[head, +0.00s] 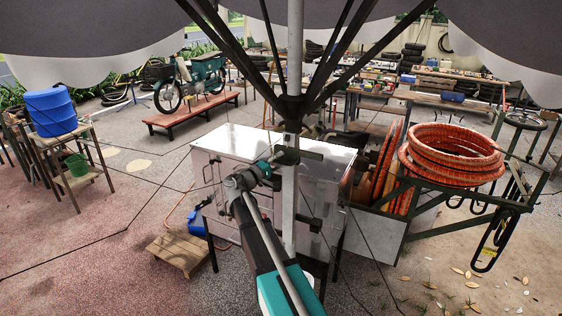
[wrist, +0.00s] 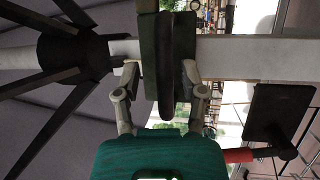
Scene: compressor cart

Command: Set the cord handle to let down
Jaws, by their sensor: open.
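A dark elongated handle (wrist: 166,80) on a dark green block (wrist: 149,60) shows in the wrist view, at the pale umbrella pole (wrist: 255,58). I take it for the cord handle. My gripper (wrist: 160,84) is open, with one finger on each side of the block and handle. I cannot tell whether either finger touches. In the head view my gripper (head: 278,162) is at the pole (head: 290,195), just below the umbrella hub (head: 291,108). There the handle is too small and covered to read its setting.
A dark plate (wrist: 277,118) and a red grip (wrist: 238,155) are to the right in the wrist view. Umbrella ribs (head: 262,70) spread overhead. The white cart (head: 235,145) stands below, with a coiled orange hose (head: 450,160) to its right. Open ground lies left.

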